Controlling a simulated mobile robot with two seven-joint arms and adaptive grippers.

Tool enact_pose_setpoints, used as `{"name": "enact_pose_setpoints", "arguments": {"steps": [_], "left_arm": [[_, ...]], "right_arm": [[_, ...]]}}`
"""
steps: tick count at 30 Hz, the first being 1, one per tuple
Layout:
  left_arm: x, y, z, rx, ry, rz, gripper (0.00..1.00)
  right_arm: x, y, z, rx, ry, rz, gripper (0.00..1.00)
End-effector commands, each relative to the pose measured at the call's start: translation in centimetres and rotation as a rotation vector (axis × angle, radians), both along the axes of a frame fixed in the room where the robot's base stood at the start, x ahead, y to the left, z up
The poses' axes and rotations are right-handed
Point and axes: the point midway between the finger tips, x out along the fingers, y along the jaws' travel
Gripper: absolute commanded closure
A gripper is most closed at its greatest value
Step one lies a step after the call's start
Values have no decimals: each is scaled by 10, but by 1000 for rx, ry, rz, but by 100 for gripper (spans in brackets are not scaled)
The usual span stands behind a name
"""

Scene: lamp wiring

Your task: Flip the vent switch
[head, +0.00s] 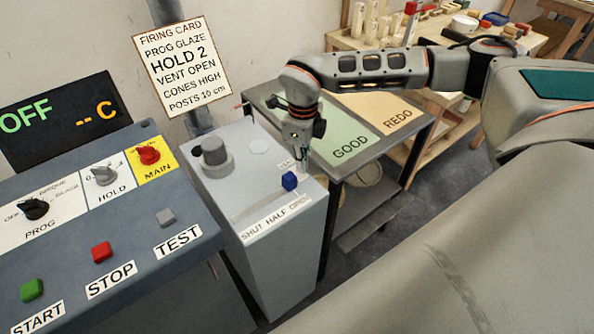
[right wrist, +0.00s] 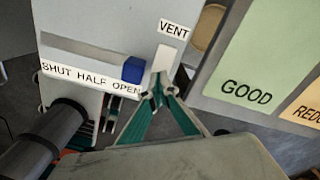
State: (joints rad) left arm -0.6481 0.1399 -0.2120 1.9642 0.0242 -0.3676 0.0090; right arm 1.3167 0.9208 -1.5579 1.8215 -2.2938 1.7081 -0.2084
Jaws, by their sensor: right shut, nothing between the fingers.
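A grey box (head: 275,225) carries a slot marked SHUT, HALF, OPEN, with a blue slider knob (head: 289,181) at its OPEN end. The knob also shows in the right wrist view (right wrist: 133,70). A VENT label (right wrist: 174,29) sits above a pale upright plate or switch (right wrist: 167,56); which way it is set I cannot tell. My right gripper (head: 303,168) is over the right edge of the box top, close to the blue knob. In the right wrist view its fingertips (right wrist: 160,84) are together and empty, just below the pale switch. Contact is unclear. My left gripper is out of view.
A control panel (head: 132,226) with knobs and buttons stands to the left. A round grey fitting (head: 214,155) rises from the box's back. A table (head: 336,172) with GOOD and REDO areas stands at right. A firing card (head: 182,66) reads VENT OPEN.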

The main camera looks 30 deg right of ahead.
Motion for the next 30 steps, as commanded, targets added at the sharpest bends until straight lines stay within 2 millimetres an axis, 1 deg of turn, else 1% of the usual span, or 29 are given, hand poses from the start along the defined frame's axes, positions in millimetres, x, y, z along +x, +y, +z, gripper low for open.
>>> {"name": "enact_pose_setpoints", "arguments": {"steps": [30], "left_arm": [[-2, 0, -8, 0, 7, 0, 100]], "right_arm": [[0, 0, -12, 0, 0, 0, 100]]}}
